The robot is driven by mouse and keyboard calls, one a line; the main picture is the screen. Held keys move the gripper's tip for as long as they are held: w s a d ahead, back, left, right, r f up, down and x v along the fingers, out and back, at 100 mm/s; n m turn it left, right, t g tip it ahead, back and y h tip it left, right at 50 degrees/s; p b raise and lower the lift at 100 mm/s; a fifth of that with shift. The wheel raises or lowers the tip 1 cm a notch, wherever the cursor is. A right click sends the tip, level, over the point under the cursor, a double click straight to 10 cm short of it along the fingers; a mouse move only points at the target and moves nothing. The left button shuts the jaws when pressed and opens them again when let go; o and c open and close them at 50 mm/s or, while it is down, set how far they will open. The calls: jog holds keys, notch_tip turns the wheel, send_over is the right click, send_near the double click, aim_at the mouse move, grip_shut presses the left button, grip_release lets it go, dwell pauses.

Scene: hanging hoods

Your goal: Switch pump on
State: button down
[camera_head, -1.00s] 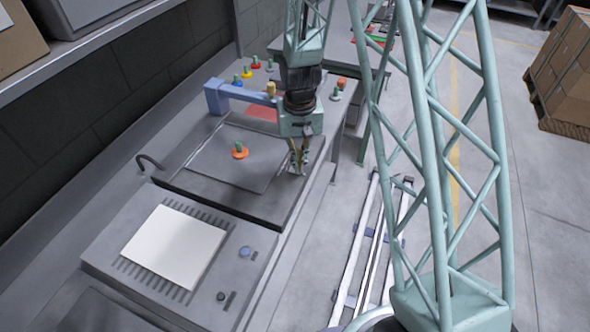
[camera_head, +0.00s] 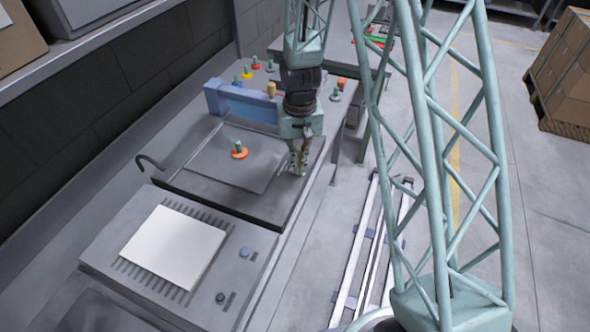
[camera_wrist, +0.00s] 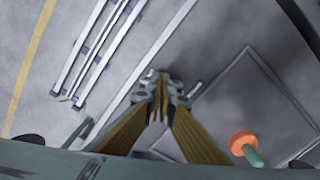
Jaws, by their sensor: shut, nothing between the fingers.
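My gripper (camera_head: 298,170) points down over the right front edge of the grey bench plate. In the wrist view its two fingers (camera_wrist: 160,92) meet at the tips with nothing between them. No part is plainly marked as a pump or its switch. A grey unit (camera_head: 125,232) with a white panel (camera_head: 174,247) stands nearer the camera. A blue round button (camera_head: 244,252) and a dark round button (camera_head: 221,297) sit on its right side, apart from my gripper.
A blue block (camera_head: 241,103) stands behind my gripper. An orange-based green peg (camera_head: 239,150) stands on the plate; it also shows in the wrist view (camera_wrist: 243,146). Several coloured pegs stand farther back. Pale rails (camera_head: 372,240) lie on the floor at right.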

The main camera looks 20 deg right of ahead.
jog(key=shift+r+p, duration=1.5)
jog(key=shift+r, duration=1.95)
jog(key=s+r+t+b, duration=0.1)
jog(key=s+r, duration=0.4)
jog(key=r, duration=0.3)
jog(key=s+r+n, duration=0.1)
jog(key=s+r, duration=0.3)
jog(key=r, duration=0.5)
jog(key=s+r+t+b, duration=0.1)
jog(key=s+r, duration=0.4)
jog(key=r, duration=0.3)
jog(key=s+r+t+b, duration=0.1)
jog(key=s+r, duration=0.3)
jog(key=s, duration=0.7)
jog(key=s+r+t+b, duration=0.1)
jog(key=s+r, duration=0.4)
jog(key=s, duration=0.6)
jog(key=shift+r+n, duration=0.3)
jog(key=shift+n, duration=0.1)
